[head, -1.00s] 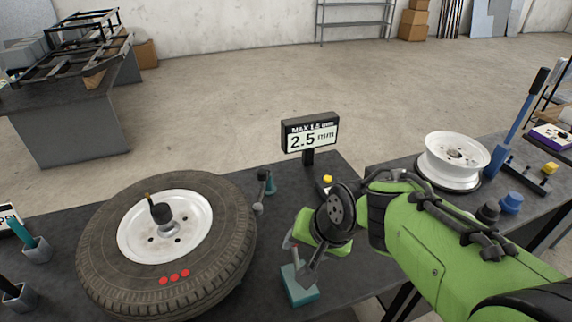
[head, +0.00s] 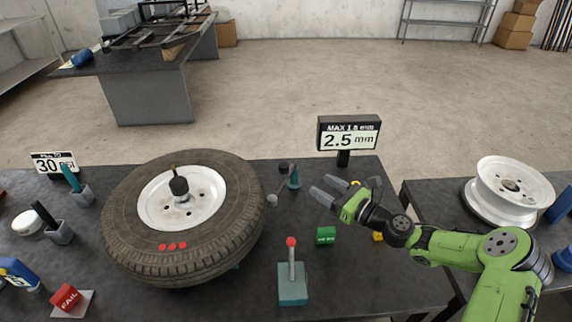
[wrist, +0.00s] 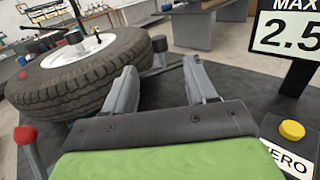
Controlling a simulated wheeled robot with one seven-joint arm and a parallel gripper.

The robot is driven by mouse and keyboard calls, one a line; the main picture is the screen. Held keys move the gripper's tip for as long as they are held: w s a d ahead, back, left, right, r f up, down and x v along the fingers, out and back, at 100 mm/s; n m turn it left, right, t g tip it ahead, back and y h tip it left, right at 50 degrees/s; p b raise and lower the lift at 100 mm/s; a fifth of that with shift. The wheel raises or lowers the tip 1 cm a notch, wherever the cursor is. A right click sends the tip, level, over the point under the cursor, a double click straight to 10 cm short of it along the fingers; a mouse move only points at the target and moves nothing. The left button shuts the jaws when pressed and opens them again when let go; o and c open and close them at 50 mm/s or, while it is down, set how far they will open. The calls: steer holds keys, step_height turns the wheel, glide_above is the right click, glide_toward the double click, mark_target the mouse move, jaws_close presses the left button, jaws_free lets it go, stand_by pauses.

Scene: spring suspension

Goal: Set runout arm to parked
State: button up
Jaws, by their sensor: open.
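The runout arm is a thin grey arm on a small teal post (head: 294,181) between the tyre and the display, with a dark knob at its top. Its rounded grey tip (head: 272,199) points toward the tyre's right side; whether it touches the rubber I cannot tell. My gripper (head: 324,187) is open and empty, just right of the post, fingers pointing left toward it. In the wrist view the post's dark top (wrist: 160,44) shows just beyond and between the fingers, with part of the arm running behind them. The wheel with tyre (head: 245,235) lies flat on the bench.
The display (head: 349,133) reads 2.5 mm, MAX 1.5 mm, behind my gripper. A teal block with a red-knobbed lever (head: 292,284) and a green box (head: 326,235) stand in front. A yellow button (wrist: 292,130) marked ZERO is close by. A white rim (head: 508,190) stands right.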

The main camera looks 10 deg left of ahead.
mark_target(288, 167)
steer(key=b+x, duration=0.1)
steer(key=x, duration=1.4)
steer(key=shift+s, duration=0.15)
jaws_close()
